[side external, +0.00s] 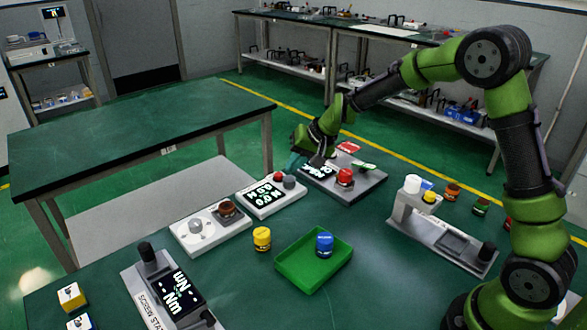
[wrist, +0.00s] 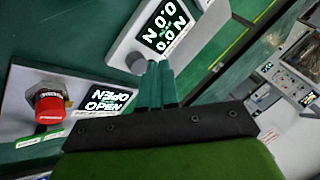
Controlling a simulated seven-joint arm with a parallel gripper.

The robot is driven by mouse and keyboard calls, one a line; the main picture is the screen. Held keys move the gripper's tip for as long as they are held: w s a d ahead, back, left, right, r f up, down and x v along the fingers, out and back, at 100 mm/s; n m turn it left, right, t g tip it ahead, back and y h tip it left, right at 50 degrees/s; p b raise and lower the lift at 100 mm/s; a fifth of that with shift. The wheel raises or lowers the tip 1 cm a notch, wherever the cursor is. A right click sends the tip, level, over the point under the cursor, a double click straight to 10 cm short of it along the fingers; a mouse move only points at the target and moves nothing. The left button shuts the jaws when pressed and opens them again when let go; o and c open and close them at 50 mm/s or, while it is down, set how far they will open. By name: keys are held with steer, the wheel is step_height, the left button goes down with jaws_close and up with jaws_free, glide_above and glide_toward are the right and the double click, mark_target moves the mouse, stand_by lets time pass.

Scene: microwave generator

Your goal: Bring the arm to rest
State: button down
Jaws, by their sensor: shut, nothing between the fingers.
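My gripper (side external: 296,160) is at the end of my green and black arm, low over the far edge of the work table (side external: 380,285). There, the device with the red knob (wrist: 49,104) and a screen reading "OPEN" (wrist: 107,101) lies to the left. A white device with a numeric screen (wrist: 165,26) is ahead of the fingertips. I cannot tell whether the gripper touches either device.
A green tray (side external: 290,283) holds a blue-topped jar (side external: 324,244); a yellow jar (side external: 262,238) stands beside it. A white device with a brown-topped jar (side external: 210,230), a screen stand (side external: 172,290) and a press-like stand (side external: 440,238) surround them. An empty green table (side external: 130,130) stands behind.

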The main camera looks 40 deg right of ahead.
steer(key=s+a+r+n, duration=0.1)
steer(key=s+r, duration=0.3)
steer(key=s, duration=0.5)
steer(key=s+a+r+n, duration=0.1)
steer(key=s+r, duration=0.3)
steer(key=s, duration=0.6)
steer(key=s+a+r+n, duration=0.1)
steer(key=s+r, duration=0.3)
steer(key=s, duration=0.6)
steer(key=shift+s+a+r+t, duration=0.2)
steer(key=shift+r+t, duration=0.1)
steer(key=shift+t, duration=0.1)
